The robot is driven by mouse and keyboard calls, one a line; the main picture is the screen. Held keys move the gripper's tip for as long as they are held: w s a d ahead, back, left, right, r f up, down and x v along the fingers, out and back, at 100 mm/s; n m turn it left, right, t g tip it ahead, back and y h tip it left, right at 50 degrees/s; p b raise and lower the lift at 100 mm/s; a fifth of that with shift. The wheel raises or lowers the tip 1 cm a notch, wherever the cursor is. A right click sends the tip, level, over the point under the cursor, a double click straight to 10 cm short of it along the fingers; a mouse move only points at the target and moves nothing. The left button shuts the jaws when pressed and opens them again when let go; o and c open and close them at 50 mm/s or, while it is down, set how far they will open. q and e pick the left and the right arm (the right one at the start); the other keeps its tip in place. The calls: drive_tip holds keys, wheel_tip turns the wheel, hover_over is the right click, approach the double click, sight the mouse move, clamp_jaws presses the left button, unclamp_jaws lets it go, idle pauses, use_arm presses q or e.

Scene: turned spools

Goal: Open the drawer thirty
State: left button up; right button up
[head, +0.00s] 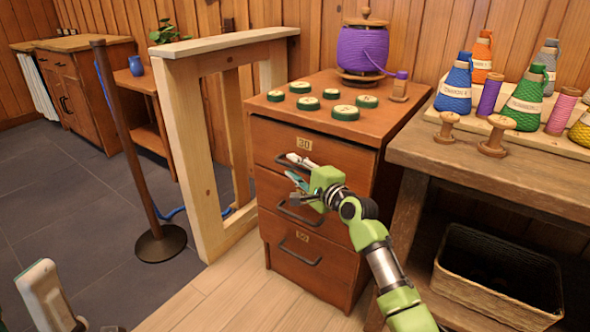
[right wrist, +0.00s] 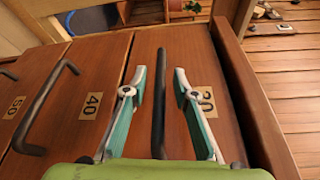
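The wooden drawer cabinet (head: 345,262) has three stacked drawers with dark bar handles. The top drawer (head: 340,158) carries a tag that reads 30 and looks closed; it also shows in the right wrist view (right wrist: 185,60). My right gripper (head: 297,172) is at its front. In the right wrist view its two teal fingers (right wrist: 160,82) are spread, one on each side of the top drawer's handle (right wrist: 159,110), with gaps on both sides. The right finger partly covers the tag (right wrist: 207,98). At the lower left of the head view only a pale part of my left arm shows.
Green discs (head: 346,112) and a purple spool (head: 362,48) stand on the cabinet. A workbench (head: 480,160) with cones and a dark basket (head: 495,270) is close on the right. A wooden frame (head: 185,130) and a barrier post (head: 160,240) stand left. Floor before the cabinet is clear.

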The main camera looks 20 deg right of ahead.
clamp_jaws()
